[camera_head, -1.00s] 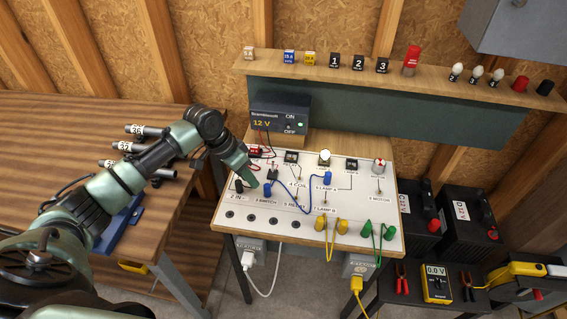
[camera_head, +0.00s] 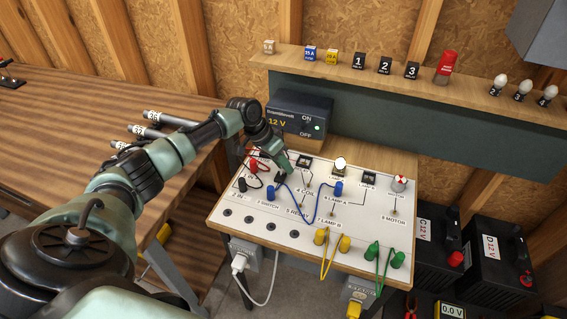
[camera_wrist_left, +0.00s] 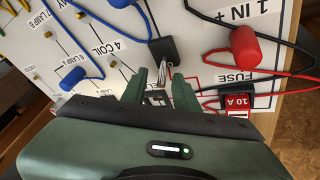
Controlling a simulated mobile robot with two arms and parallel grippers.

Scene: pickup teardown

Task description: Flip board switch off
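The board switch, a black block with a metal toggle lever, is on the white circuit board (camera_head: 262,227). In the left wrist view the switch (camera_wrist_left: 166,47) is just ahead of the fingers, its lever pointing into the gap between them. In the head view the switch (camera_head: 280,178) is partly hidden by the gripper. My left gripper (camera_head: 287,168) is low over the board at the switch. In the left wrist view the gripper (camera_wrist_left: 163,84) has its two green fingers apart, with nothing clamped; contact with the lever is unclear. My right gripper is not in view.
A red plug (camera_wrist_left: 245,45), a red 10 A fuse (camera_wrist_left: 237,104) and a blue plug (camera_wrist_left: 76,78) with loose wires surround the switch. The 12 V power supply (camera_head: 299,115) stands behind the board. A wooden bench (camera_head: 70,130) is at left.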

